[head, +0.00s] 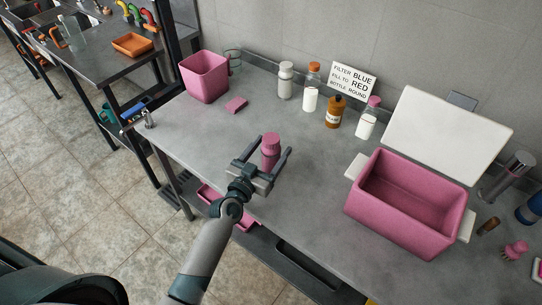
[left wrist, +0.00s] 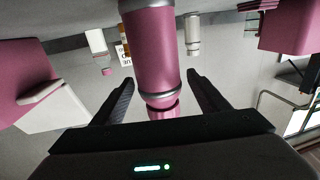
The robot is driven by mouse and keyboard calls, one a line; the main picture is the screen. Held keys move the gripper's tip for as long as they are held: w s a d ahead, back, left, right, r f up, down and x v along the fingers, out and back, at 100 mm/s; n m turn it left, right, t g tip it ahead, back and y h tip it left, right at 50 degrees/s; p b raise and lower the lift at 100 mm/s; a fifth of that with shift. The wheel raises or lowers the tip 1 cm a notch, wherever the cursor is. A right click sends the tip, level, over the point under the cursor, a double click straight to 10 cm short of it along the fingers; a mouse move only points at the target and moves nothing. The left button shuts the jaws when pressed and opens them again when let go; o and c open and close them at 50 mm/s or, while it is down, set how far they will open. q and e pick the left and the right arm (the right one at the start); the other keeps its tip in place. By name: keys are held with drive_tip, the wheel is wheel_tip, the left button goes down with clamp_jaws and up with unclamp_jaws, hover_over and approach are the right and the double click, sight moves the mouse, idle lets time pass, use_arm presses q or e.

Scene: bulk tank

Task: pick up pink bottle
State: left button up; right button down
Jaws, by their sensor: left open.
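The pink bottle (head: 270,150) stands upright on the grey table near its front edge. My left gripper (head: 275,160) is open, with one finger on each side of the bottle in the head view. In the left wrist view the bottle (left wrist: 153,50) shows large and upside down, its pink cap end between the open fingers (left wrist: 163,100). I cannot tell whether either finger touches it. My right gripper is in neither view.
A pink cooler (head: 405,205) with its white lid (head: 447,133) raised stands to the right. A pink bin (head: 204,77) and a pink block (head: 236,104) are at the back left. Several bottles, one of them brown (head: 335,112), line the back by a sign (head: 353,82).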

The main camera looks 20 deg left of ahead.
sight(271, 138)
use_arm(q)
drive_tip(key=shift+c, duration=0.3)
drive_tip(key=shift+w, duration=0.1)
drive_tip(key=c, duration=1.4)
drive_tip(key=shift+r, duration=0.2)
drive_tip(key=shift+r+p, duration=0.8)
drive_tip(key=shift+p, duration=0.1)
wheel_tip(271, 138, up, 3)
drive_tip(key=p, duration=0.3)
drive_tip(key=s+d+r+p, duration=0.1)
drive_tip(key=d+r+p, duration=0.2)
drive_tip(key=d+p, duration=0.1)
drive_tip(key=s+d+r+p, duration=0.1)
drive_tip(key=d+r+p, duration=0.2)
drive_tip(key=d, duration=0.4)
drive_tip(key=shift+s+d+p, duration=0.25)
drive_tip(key=shift+s+p, duration=0.1)
drive_tip(key=shift+p, duration=0.2)
